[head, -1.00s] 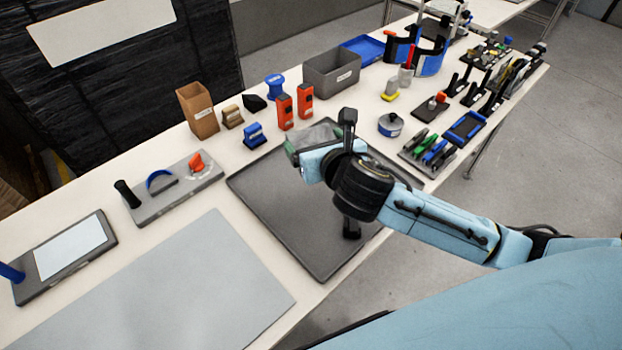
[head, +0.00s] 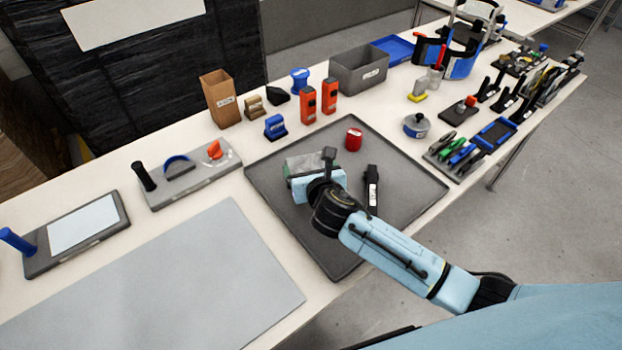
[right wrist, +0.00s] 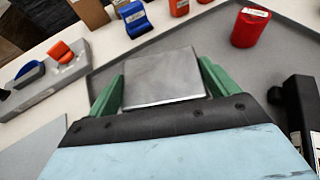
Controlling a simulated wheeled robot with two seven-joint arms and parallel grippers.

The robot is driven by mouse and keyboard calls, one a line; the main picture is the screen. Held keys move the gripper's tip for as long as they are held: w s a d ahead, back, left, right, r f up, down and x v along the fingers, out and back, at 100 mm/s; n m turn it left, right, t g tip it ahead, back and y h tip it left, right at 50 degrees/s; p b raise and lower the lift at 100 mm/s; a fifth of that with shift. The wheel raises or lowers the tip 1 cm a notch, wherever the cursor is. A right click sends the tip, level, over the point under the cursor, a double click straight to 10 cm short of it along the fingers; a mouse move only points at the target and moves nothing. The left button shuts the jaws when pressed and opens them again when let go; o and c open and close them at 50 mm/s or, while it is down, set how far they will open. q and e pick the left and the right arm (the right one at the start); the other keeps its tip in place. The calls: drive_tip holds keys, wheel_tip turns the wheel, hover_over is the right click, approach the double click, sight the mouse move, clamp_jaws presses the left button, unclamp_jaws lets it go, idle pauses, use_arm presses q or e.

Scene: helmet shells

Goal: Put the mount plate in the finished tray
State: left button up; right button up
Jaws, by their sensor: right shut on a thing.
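A flat grey metal plate, which I take to be the mount plate (right wrist: 163,77), sits between the green fingers of my right gripper (right wrist: 162,84) in the right wrist view. My right gripper (head: 303,167) is shut on it. In the head view it is over the left part of a large dark grey tray (head: 410,178) on the table; the height above it is hard to tell. A blue tray (head: 393,48) lies at the back, beside a labelled grey bin (head: 372,75). I cannot read which is the finished tray. My left gripper is out of view.
A red can (head: 353,139) and a black tool (head: 372,188) are on the dark tray. Orange blocks (head: 308,104), a blue piece (head: 275,126) and a cardboard box (head: 220,98) stand behind it. A grey mat (head: 170,285) lies clear at front left.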

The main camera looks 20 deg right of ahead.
wheel_tip(320, 180, down, 3)
drive_tip(key=shift+r+b, duration=0.15)
drive_tip(key=shift+b, duration=0.35)
drive_tip(key=shift+f, duration=0.25)
drive_tip(key=shift+r, duration=0.15)
drive_tip(key=shift+f, duration=0.2)
drive_tip(key=o, duration=1.2)
drive_tip(key=shift+r, duration=0.15)
drive_tip(key=shift+s+r, duration=0.1)
drive_tip(key=shift+s, duration=0.3)
drive_tip(key=p+v, duration=0.2)
drive_tip(key=v, duration=0.8)
drive_tip(key=shift+s+r+p, duration=0.2)
drive_tip(key=shift+p, duration=0.2)
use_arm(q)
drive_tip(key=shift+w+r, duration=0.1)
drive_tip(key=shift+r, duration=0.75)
use_arm(e)
drive_tip(key=shift+s+r, duration=0.1)
drive_tip(key=shift+s, duration=0.25)
